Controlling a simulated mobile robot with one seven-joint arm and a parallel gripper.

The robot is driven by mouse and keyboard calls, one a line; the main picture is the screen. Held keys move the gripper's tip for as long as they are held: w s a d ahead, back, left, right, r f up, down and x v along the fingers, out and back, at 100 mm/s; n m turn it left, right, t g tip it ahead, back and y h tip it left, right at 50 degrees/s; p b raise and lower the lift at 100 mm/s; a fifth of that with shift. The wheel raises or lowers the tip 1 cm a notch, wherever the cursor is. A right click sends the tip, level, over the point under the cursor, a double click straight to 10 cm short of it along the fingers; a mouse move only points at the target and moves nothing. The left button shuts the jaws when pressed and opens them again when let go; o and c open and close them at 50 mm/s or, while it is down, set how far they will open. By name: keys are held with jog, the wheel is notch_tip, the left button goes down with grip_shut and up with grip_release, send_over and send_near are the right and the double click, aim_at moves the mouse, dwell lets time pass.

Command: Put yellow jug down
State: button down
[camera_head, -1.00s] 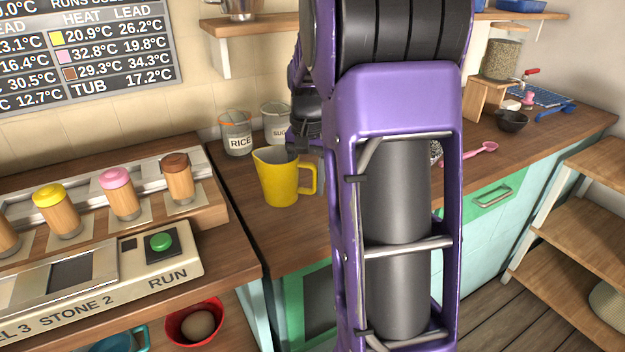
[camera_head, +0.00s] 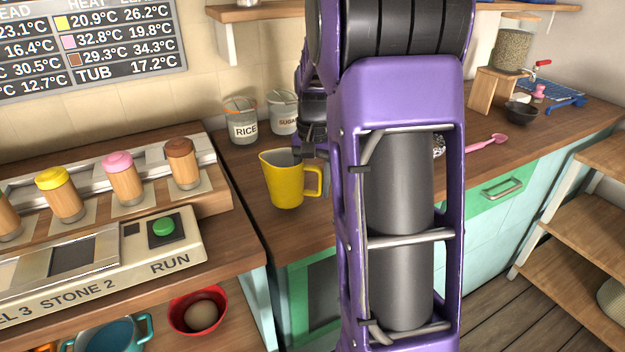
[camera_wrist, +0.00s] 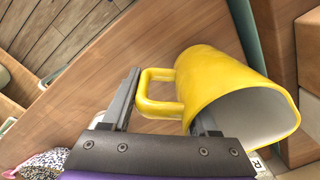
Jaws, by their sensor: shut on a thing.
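The yellow jug (camera_head: 286,182) is upright over the wooden counter (camera_head: 262,222) in the head view, in front of the rice and sugar jars. Its base is at or just above the wood; I cannot tell if it touches. My gripper (camera_head: 318,168) is at the handle side, partly hidden by my purple arm. In the wrist view the jug (camera_wrist: 228,88) shows its pale inside, and its handle lies between the fingers of my gripper (camera_wrist: 165,95). The gripper is shut on the jug.
A rice jar (camera_head: 242,122) and a sugar jar (camera_head: 284,112) stand behind the jug. A control panel (camera_head: 120,245) with shakers is at left. A pink spoon (camera_head: 487,143) and a dark bowl (camera_head: 521,112) lie right. Some bare counter surrounds the jug.

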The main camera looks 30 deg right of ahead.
aim_at(312, 191)
jog(key=shift+f, duration=0.5)
jog(key=shift+f+b, duration=0.55)
jog(key=shift+f, duration=0.15)
jog(key=shift+f, duration=0.3)
jog(key=shift+c, duration=0.4)
grip_release()
jog(key=r+p, duration=0.1)
jog(key=r, duration=0.7)
jog(key=r+p, duration=0.2)
jog(key=r, duration=0.7)
jog(key=shift+s+d+r, duration=0.15)
jog(key=shift+s+r, duration=0.05)
